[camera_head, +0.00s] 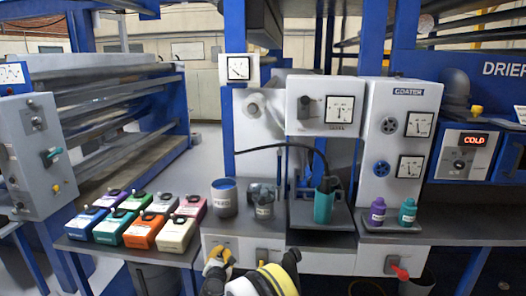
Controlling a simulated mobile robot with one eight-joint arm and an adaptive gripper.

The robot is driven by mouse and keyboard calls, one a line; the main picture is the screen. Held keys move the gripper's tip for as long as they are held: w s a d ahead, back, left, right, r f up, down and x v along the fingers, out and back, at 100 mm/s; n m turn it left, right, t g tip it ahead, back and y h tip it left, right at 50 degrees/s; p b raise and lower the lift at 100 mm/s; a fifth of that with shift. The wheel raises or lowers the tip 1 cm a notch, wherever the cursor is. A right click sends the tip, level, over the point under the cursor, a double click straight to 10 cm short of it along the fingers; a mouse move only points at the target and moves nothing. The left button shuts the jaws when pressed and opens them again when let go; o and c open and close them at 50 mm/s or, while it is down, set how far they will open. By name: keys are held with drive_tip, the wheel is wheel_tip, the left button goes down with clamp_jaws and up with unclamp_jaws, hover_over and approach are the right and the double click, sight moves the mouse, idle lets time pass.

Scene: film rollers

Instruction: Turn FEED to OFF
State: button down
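No label reading FEED is legible at this size, so I cannot tell which control it is. The lower white front panel (330,262) carries a dark knob (263,255) at its middle and a dark control with a red handle (400,272) at its right. My gripper (217,262), yellow and black, is in front of the panel's left part and hides some of it. My yellow and black arm comes up from the bottom edge beside it. The fingertips are too small and overlapped to show whether they are open or shut, or touching anything.
Several coloured boxes (142,226) stand on the left bench. A blue cup (224,197), a teal container (323,202) and purple and teal bottles (377,211) stand above the panel. A grey control box (35,150) is at left; a COLD display (475,140) is at right.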

drive_tip(key=shift+r, duration=0.35)
drive_tip(key=shift+s, duration=0.15)
drive_tip(key=v, duration=0.3)
drive_tip(key=f+v, duration=0.1)
drive_tip(key=v, duration=0.1)
drive_tip(key=shift+s+a, duration=0.3)
drive_tip(key=shift+s, duration=0.1)
drive_tip(key=shift+r, duration=0.1)
